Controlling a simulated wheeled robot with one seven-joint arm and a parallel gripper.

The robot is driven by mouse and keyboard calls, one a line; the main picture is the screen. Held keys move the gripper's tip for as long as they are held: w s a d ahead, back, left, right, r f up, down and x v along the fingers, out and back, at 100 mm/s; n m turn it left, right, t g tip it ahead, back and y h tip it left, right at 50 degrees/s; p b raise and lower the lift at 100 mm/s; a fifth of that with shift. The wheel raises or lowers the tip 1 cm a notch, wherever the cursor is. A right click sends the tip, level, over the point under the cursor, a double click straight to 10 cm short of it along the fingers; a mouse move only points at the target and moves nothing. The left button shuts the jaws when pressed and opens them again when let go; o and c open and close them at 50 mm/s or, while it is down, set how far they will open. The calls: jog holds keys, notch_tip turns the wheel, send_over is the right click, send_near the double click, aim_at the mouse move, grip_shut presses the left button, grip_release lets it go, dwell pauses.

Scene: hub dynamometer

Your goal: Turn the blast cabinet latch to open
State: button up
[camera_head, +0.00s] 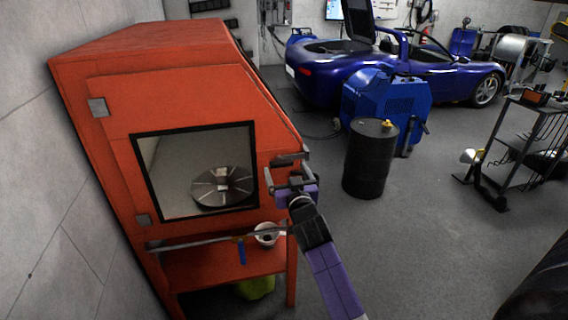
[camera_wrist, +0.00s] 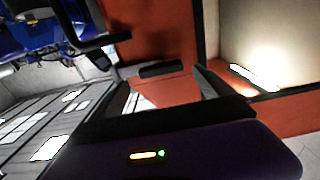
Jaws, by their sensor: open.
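The blast cabinet (camera_head: 180,115) is a tall orange box at the left with a windowed front door that looks closed. Its dark latch (camera_head: 288,159) sits at the door's right edge, beside the window. My gripper (camera_head: 286,178) is just below the latch in the head view, open and apparently empty. In the wrist view, my gripper (camera_wrist: 163,84) spreads its fingers before the orange cabinet face. A dark bar, seemingly the latch (camera_wrist: 100,45), shows at upper left beyond the fingers. Whether a finger touches the latch I cannot tell.
A black drum (camera_head: 370,160) and a blue machine (camera_head: 385,100) stand to the right of the cabinet. A blue car (camera_head: 430,65) is behind them. A grey rack (camera_head: 515,145) stands at far right. A white cup (camera_head: 266,234) sits below the window. The floor between is clear.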

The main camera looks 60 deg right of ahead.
aim_at(282, 164)
jog(key=shift+p+x, duration=0.35)
jog(key=shift+x, duration=1.55)
jog(key=shift+w, duration=0.1)
jog(key=c, duration=1.4)
jog(key=shift+o, duration=0.2)
jog(key=shift+a, duration=0.1)
